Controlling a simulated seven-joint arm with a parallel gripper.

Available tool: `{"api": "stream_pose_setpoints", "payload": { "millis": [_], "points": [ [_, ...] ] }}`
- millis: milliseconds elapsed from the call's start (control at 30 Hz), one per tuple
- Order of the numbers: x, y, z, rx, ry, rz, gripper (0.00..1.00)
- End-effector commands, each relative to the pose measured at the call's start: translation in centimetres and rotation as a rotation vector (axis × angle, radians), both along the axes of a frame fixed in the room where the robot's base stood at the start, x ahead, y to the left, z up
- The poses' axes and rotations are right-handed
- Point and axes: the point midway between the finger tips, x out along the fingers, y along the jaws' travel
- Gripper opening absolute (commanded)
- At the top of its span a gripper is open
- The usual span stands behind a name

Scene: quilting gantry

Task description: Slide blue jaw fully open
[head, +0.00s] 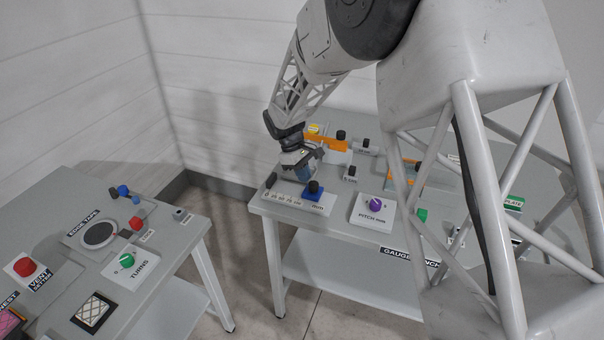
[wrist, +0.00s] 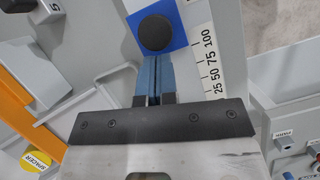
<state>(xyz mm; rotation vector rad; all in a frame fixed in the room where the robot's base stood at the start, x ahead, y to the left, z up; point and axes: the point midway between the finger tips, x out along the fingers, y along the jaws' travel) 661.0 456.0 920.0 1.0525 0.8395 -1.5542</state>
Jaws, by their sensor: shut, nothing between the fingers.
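The blue jaw (head: 312,193) is a blue block with a round black knob, on a pale plate with a scale at the front left of the gauge bench. In the wrist view the blue jaw (wrist: 180,36) sits beside the 75 to 100 end of the scale (wrist: 207,62). My gripper (head: 305,178) is low over the plate, just left of the knob. In the wrist view my gripper (wrist: 154,62) is shut and empty. Its fingertips are close to the knob on the low-number side; I cannot tell whether they touch it.
An orange part (head: 326,143) with a black knob stands behind my gripper. A purple knob (head: 376,205) on a white box is to the right. A separate table (head: 155,310) with red and green knobs stands left across a floor gap.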

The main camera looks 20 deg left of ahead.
Motion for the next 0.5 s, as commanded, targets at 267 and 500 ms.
{"api": "stream_pose_setpoints", "payload": {
  "millis": [267, 500],
  "points": [
    [0.0, -1.0, 0.0, 0.0, 0.0, -0.001, 0.0],
    [-0.2, -2.2, -0.1, -0.001, 0.001, 0.0, 0.0]
  ]
}}
